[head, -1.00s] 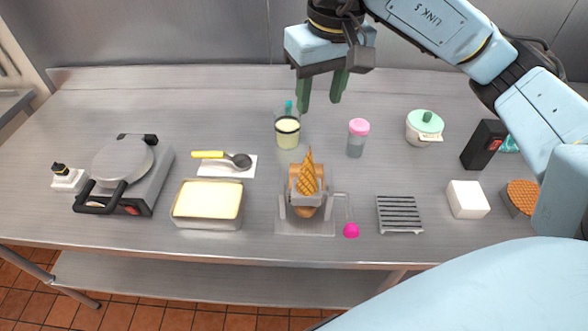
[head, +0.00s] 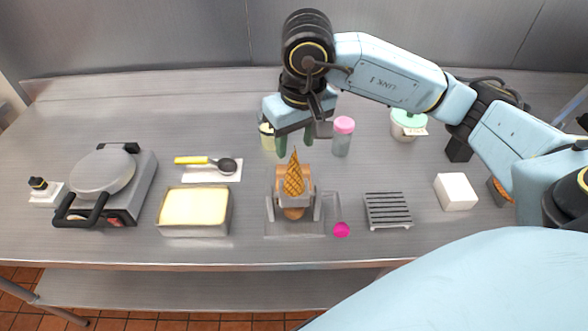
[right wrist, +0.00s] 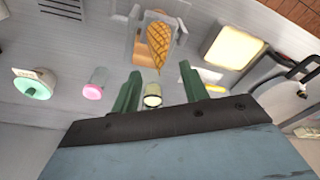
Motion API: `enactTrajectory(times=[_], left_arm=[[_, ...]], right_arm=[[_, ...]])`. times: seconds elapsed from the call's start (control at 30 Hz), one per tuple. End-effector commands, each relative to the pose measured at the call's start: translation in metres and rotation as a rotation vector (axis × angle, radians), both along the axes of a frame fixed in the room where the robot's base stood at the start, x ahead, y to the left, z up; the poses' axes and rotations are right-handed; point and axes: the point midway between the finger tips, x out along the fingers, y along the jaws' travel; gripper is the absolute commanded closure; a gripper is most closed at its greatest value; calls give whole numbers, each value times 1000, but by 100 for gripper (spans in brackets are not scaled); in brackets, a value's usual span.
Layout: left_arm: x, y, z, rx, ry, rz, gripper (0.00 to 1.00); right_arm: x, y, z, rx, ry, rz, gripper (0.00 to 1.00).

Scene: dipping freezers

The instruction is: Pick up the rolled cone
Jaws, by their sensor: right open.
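The rolled cone (head: 293,180) is a golden waffle cone with its tip pointing up. It sits in a clear and grey cone-rolling stand (head: 270,212) with a brown roller, at the front middle of the table. It also shows in the right wrist view (right wrist: 158,42), ahead of the fingers and apart from them. My right gripper (head: 295,146) is open and empty, its green fingers just above and behind the cone's tip. The fingers also show in the right wrist view (right wrist: 160,88). My left gripper is not in view.
Right are a slatted rack (head: 388,210) and a white block (head: 456,192). Behind stand a pink-lidded jar (head: 343,136) and a mint-lidded pot (head: 407,124).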

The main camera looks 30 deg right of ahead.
Motion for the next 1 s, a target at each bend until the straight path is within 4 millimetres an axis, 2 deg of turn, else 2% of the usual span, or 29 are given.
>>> enactTrajectory(times=[0.07,0.23,0.5,0.8,1.0], left_arm=[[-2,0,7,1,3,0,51],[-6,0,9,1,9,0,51],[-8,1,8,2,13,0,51],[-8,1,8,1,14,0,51],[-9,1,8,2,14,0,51]], right_arm=[[0,1,-11,0,7,0,56],[3,1,-31,1,3,0,56],[4,1,-35,1,0,1,56],[4,1,-34,1,0,1,92],[4,1,-34,1,0,1,92]])
